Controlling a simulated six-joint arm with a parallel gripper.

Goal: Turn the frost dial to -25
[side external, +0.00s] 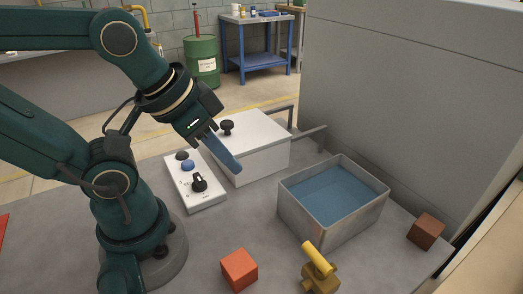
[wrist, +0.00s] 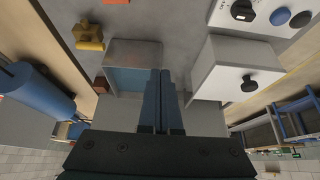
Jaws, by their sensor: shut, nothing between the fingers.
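A black dial (side external: 199,183) sits near the front end of a white control panel (side external: 206,202), which also has a blue button (side external: 188,166) and a dark button (side external: 182,155). The dial also shows at the top right of the wrist view (wrist: 243,11), with small marks around it that are too small to read. My gripper (side external: 238,169) is shut and empty, with its blue fingers pointing down to the right. In the side view it is above and right of the dial, in front of the white box, and apart from the dial. The shut fingers also show in the wrist view (wrist: 160,74).
A white box (side external: 262,159) with a black knob (side external: 227,127) stands behind the panel. A grey bin (side external: 318,226) with a blue inside is to its right. An orange cube (side external: 239,270), a yellow fitting (side external: 319,268) and a brown cube (side external: 426,231) lie on the table.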

